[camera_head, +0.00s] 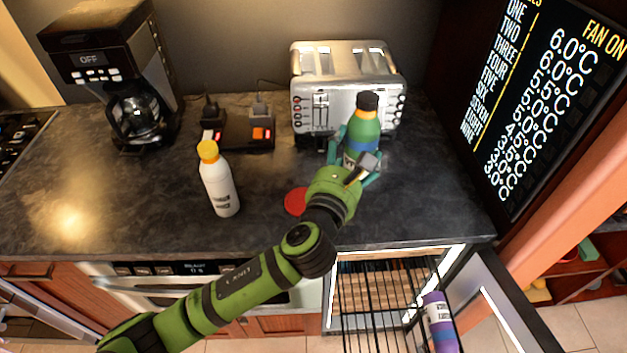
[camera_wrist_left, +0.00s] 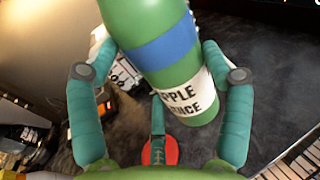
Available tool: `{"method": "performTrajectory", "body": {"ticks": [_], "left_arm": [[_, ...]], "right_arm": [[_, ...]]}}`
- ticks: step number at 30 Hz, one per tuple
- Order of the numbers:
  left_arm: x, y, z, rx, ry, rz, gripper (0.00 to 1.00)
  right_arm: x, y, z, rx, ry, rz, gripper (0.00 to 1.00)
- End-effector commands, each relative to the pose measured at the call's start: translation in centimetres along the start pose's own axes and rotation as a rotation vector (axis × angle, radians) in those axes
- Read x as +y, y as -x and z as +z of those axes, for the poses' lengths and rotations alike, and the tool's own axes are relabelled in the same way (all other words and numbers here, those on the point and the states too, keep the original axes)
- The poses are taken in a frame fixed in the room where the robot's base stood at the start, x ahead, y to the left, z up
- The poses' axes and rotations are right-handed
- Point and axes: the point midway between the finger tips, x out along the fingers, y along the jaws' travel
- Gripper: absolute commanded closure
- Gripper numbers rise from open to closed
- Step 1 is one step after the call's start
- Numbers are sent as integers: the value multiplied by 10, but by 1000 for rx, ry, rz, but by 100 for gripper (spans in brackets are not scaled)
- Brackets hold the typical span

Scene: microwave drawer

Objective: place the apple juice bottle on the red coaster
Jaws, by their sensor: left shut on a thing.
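The apple juice bottle (camera_head: 364,128) is green with a blue band and a dark cap. My left gripper (camera_head: 355,163) is shut around its lower part, in front of the toaster. In the left wrist view the bottle (camera_wrist_left: 165,50) is tilted between the fingers, and its label reads "APPLE" above a partly hidden word. Whether its base touches the counter is hidden. The red coaster (camera_head: 296,202) lies flat on the counter, left of my gripper and partly covered by it. The coaster also shows below the bottle in the left wrist view (camera_wrist_left: 170,151). My right gripper is not in view.
A white bottle with an orange cap (camera_head: 219,182) stands left of the coaster. A silver toaster (camera_head: 350,62), a dark box with lit switches (camera_head: 238,133) and a coffee maker (camera_head: 115,80) stand behind. An open lit compartment with a rack (camera_head: 375,290) is below the counter's front edge.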

Motion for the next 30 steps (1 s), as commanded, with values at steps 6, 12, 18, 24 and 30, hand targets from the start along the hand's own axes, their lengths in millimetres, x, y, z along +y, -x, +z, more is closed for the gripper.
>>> {"method": "performTrajectory", "body": {"ticks": [6, 12, 18, 24, 30], "left_arm": [[23, 1, -11, -11, -5, 16, 73], [68, 4, -39, -9, -5, 15, 73], [103, 6, -61, -12, -3, 12, 73], [116, 6, -70, -14, -1, 9, 73], [116, 6, -101, -11, 2, 10, 73]], "right_arm": [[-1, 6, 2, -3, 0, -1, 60], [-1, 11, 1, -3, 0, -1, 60], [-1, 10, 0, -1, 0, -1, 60], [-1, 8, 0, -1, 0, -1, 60], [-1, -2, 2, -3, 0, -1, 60]]}}
